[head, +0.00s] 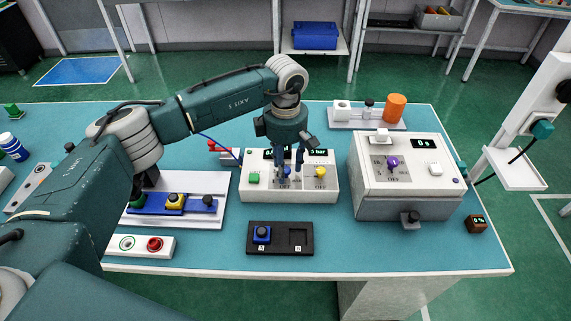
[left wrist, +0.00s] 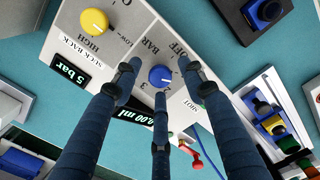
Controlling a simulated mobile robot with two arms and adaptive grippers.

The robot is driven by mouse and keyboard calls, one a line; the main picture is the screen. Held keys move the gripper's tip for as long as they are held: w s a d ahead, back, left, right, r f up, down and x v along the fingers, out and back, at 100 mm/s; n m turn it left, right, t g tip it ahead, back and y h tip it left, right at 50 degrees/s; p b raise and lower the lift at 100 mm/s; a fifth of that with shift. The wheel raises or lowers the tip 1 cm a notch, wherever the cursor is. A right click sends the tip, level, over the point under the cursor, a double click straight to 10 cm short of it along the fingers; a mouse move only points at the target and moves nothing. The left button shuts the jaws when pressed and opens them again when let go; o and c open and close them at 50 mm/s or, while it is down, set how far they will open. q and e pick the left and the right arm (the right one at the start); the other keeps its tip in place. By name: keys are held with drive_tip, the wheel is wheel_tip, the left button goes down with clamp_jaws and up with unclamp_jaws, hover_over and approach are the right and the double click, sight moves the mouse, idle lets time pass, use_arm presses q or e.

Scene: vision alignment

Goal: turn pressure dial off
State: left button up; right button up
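The pressure dial is a round blue knob, seen in the head view (head: 286,170) and left wrist view (left wrist: 160,77). It sits on a white dispenser box (head: 262,192), by the marks BAR and OFF. The box's display reads 5 bar (left wrist: 69,74). A yellow suck-back dial (head: 320,171) is beside it, also in the left wrist view (left wrist: 94,21). My left gripper (head: 289,168) points down over the blue dial. Its three fingers are spread around the dial, with gaps visible in the wrist view; the gripper holds nothing. My right gripper is not in view.
A green button (head: 253,178) is at the box's left. A larger white box with a purple dial (head: 392,162) stands to the right. In front lies a black tray (head: 279,251) with slots A and B. A blue-railed fixture (head: 208,183) is on the left. Bare teal table lies at front right.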

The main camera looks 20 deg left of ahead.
use_arm(q)
clamp_jaws()
drive_tip(key=shift+n, duration=0.3)
drive_tip(key=shift+n+b, duration=0.8)
drive_tip(key=shift+n, duration=0.1)
drive_tip(key=n+b, duration=0.1)
drive_tip(key=n, duration=0.2)
drive_tip(key=shift+n+b, duration=0.3)
drive_tip(key=n+b, duration=0.1)
drive_tip(key=n, duration=0.2)
drive_tip(key=shift+r+n+b, duration=0.1)
drive_tip(key=shift+n+b, duration=0.35)
drive_tip(key=shift+n, duration=1.15)
drive_tip(key=shift+w, duration=0.1)
